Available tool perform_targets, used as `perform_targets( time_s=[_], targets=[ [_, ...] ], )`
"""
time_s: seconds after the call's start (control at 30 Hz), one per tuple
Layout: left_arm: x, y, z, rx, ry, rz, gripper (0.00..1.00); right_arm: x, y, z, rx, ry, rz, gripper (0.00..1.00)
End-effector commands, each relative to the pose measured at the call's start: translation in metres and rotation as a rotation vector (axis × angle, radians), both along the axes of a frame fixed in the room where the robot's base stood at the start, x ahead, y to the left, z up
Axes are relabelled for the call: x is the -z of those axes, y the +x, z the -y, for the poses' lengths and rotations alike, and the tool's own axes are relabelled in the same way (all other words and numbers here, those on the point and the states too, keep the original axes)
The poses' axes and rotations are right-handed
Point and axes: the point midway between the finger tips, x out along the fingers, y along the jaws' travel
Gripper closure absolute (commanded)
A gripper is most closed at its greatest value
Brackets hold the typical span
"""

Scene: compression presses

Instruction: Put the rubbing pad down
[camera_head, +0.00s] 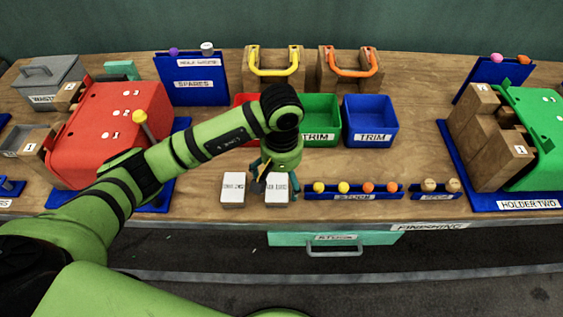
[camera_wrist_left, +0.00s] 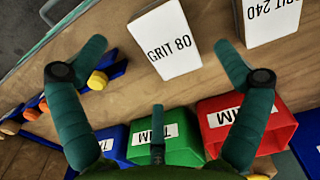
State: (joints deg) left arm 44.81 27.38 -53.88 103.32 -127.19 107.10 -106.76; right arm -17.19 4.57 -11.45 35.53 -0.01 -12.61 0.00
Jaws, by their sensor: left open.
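Two white rubbing pads stand near the bench's front edge. The GRIT 80 pad (camera_head: 277,193) is the right one in the head view, and the GRIT 240 pad (camera_head: 233,188) is just left of it. My left gripper (camera_head: 273,180) is open, right over the GRIT 80 pad. In the left wrist view the open fingers (camera_wrist_left: 160,50) are spread with a gap on either side of the GRIT 80 pad (camera_wrist_left: 165,42). The GRIT 240 pad (camera_wrist_left: 270,18) lies beyond the right finger. My right gripper is not in view.
A blue rack (camera_head: 354,195) with yellow and orange knobs stands right of the pads. Red, green (camera_head: 320,108) and blue (camera_head: 370,108) bins are behind. A red press part (camera_head: 110,120) is at left and a green one (camera_head: 535,125) at right. A drawer (camera_head: 335,239) is below.

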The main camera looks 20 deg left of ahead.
Motion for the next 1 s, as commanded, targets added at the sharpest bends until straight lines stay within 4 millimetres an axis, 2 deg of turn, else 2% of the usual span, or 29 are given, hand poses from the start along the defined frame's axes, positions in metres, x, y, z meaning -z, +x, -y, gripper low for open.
perform_targets(
  time_s=[0.03, 0.2, 0.4, 0.57, 1.0],
  targets=[
    [-0.009, 0.002, 0.0, 0.003, 0.0, 0.009, 0.02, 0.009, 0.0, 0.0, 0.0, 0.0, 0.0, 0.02],
    [-0.045, 0.001, 0.0, 0.001, 0.001, 0.006, 0.02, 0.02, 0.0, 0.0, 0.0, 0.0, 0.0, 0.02],
    [-0.071, 0.001, 0.0, 0.0, 0.001, 0.002, 0.02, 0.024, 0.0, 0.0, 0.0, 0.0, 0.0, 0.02],
    [-0.077, 0.0, 0.0, -0.001, 0.001, 0.0, 0.02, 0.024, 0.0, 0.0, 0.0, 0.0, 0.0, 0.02],
    [-0.077, 0.0, 0.0, 0.0, 0.001, -0.001, 0.02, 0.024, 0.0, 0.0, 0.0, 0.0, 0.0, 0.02]
  ],
)
